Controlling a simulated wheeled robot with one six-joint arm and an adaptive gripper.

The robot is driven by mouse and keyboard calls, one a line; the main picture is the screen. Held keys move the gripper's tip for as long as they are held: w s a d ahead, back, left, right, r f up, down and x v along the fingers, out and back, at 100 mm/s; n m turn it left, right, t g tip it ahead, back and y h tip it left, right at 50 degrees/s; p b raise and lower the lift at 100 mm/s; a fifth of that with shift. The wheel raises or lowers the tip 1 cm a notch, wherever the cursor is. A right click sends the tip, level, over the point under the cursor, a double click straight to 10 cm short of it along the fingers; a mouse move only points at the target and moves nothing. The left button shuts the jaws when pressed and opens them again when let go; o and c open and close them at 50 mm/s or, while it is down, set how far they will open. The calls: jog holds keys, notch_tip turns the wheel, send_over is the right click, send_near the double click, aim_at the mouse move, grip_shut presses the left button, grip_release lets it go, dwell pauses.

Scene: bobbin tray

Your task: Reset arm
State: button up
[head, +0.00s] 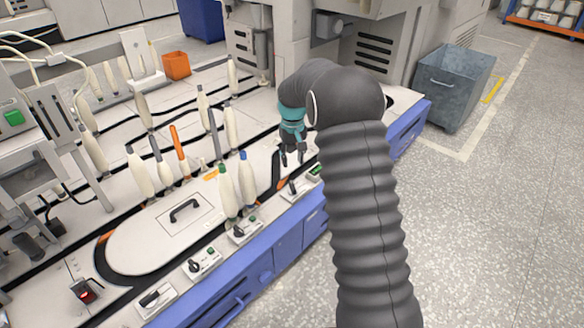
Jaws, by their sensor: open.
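My gripper (292,157) points down in the head view, above the light worktop near its front edge. Its fingers are apart and I see nothing between them. My dark ribbed arm rises from the bottom right and hides part of the worktop behind it. Several white bobbins stand upright on the worktop, to the left of my gripper; the nearest ones are a bobbin with a blue tip (247,178) and a bobbin with a green tip (227,193). I cannot tell the exact height of my gripper above the surface.
The worktop (150,238) has dark curved tracks and small switch boxes (203,263) along its front edge. An orange bin (176,66) stands at the back. A grey metal bin (453,88) stands on the floor at right. The floor (490,230) at right is clear.

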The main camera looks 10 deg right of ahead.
jog(key=shift+r, duration=0.25)
dwell(0.3)
jog(key=s+f, duration=0.2)
jog(key=s, duration=0.4)
jog(key=s+r+t, duration=0.2)
jog(key=s+r, duration=0.5)
jog(key=s, duration=0.4)
jog(key=s+r+m+t+p, duration=0.1)
jog(key=s+r, duration=0.7)
jog(key=s, duration=0.4)
jog(key=s+r+t+p, duration=0.1)
jog(key=s+r+t, duration=0.1)
jog(key=s+r, duration=0.5)
jog(key=s, duration=0.4)
jog(key=shift+s+d+r+t, duration=0.2)
jog(key=shift+s+t, duration=0.1)
jog(key=shift+s, duration=0.1)
